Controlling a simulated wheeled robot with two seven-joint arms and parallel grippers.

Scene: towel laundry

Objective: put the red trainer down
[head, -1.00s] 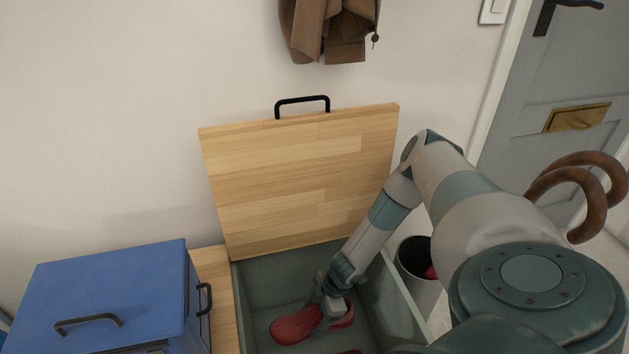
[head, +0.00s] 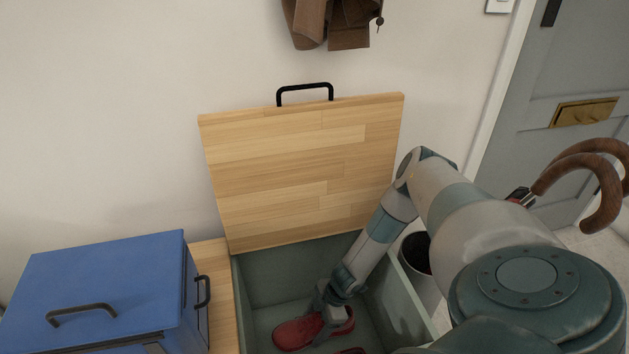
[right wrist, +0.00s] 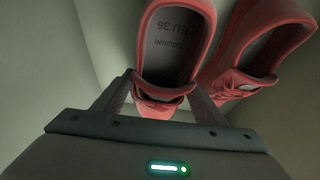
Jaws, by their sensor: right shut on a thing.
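The red trainer (head: 300,331) is inside the green-grey bench box (head: 250,292), low down near its floor. Whether the held sole touches the box floor I cannot tell. My left gripper is not in view.
The wooden lid (head: 305,175) with a black handle stands open at the back. A blue box (head: 105,285) is on the left. A dark-mouthed bin (head: 416,252) stands just right of the box. A brown coat (head: 330,20) hangs above.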

